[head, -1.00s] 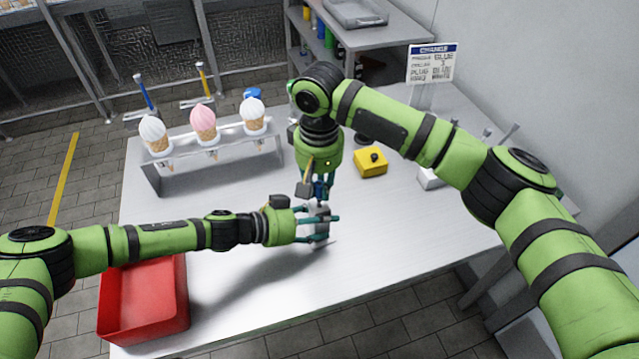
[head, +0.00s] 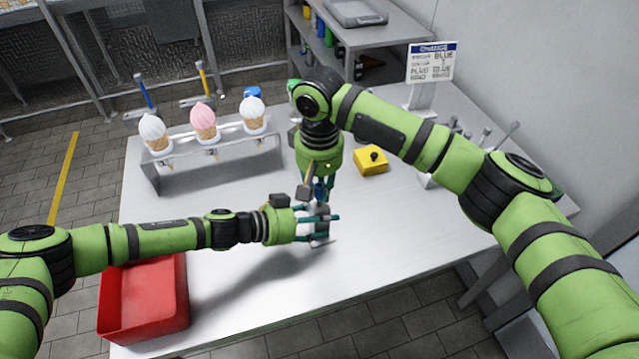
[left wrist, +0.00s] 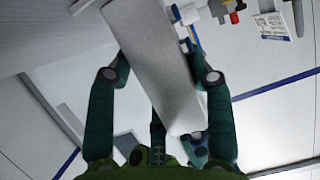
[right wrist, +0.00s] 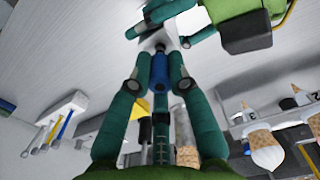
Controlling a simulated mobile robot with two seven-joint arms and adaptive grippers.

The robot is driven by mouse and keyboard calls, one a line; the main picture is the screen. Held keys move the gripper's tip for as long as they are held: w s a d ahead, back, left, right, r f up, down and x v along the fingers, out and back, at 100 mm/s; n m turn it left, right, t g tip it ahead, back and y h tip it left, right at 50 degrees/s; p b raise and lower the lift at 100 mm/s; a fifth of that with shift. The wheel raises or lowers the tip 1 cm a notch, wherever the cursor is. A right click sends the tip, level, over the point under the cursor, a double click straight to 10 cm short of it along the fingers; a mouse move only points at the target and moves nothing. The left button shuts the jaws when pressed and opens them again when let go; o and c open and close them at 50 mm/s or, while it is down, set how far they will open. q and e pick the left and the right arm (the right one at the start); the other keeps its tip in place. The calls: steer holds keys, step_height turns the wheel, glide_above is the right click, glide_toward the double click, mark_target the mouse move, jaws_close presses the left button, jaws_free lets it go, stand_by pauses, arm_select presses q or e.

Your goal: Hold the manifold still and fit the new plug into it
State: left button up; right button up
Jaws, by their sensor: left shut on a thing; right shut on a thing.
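The grey manifold (left wrist: 155,60) is a smooth block between the fingers of my left gripper (left wrist: 158,80), which is shut on it just above the table. In the head view my left gripper (head: 320,226) reaches in from the left, and its fingers partly hide the manifold. My right gripper (head: 320,194) points down right above the manifold and is shut on the blue plug (right wrist: 160,72). The plug's far end is at or very close to the manifold (right wrist: 154,40) in the right wrist view. I cannot tell whether it is inside a hole.
A red bin (head: 145,305) stands at the table's front left. A rack with ice-cream cones (head: 205,150) is at the back left. A yellow block with a black knob (head: 370,161) and a sign (head: 432,62) are to the right. The table (head: 400,235) is clear at front right.

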steer(key=shift+f, duration=1.15)
steer(key=o, duration=0.8)
steer(key=shift+o, duration=0.2)
step_height(320, 180, up, 12)
steer(key=shift+f, duration=0.1)
arm_select(q)
steer(key=o, duration=1.7)
steer(key=shift+o, duration=0.6)
